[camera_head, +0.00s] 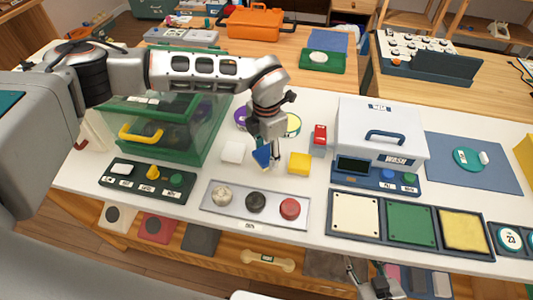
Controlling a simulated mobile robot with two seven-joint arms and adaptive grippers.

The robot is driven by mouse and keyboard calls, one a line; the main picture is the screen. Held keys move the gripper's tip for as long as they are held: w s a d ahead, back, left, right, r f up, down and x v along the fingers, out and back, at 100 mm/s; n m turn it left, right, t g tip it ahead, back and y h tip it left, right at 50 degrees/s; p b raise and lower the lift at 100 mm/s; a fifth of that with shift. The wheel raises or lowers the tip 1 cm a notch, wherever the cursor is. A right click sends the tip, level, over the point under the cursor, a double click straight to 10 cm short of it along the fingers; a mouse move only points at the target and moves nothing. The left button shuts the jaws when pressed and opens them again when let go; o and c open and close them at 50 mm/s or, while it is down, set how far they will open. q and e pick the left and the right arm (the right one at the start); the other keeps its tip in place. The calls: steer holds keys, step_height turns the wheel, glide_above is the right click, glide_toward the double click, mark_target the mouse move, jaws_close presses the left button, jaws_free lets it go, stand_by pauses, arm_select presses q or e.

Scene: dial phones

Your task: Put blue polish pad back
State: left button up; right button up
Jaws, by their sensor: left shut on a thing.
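My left gripper (267,150) reaches in from the left and points down over the white table. It is shut on a small blue pad (261,157), which shows at its fingertips. Part of the pad is hidden by the fingers, and I cannot tell whether it touches the table. A white block (233,152) is to its left and a yellow block (299,163) to its right. A grey tray (238,213) with beige, black and red round pieces lies in front. My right gripper (370,280) is low at the bottom edge, below the table front; its jaw state is unclear.
A clear green-framed box with a yellow handle (141,134) stands left. A white WASH box (380,126) stands right, with a red block (319,136) beside it. A dark tray of white, green and yellow squares (410,223) lies front right. A blue mat (474,162) is far right.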

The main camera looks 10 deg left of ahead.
mark_target(266, 153)
arm_select(q)
steer(key=shift+f, duration=0.35)
steer(key=shift+f, duration=0.15)
steer(key=o, duration=1)
step_height(266, 153, up, 12)
steer(key=shift+r+b, duration=0.2)
steer(key=shift+b, duration=0.5)
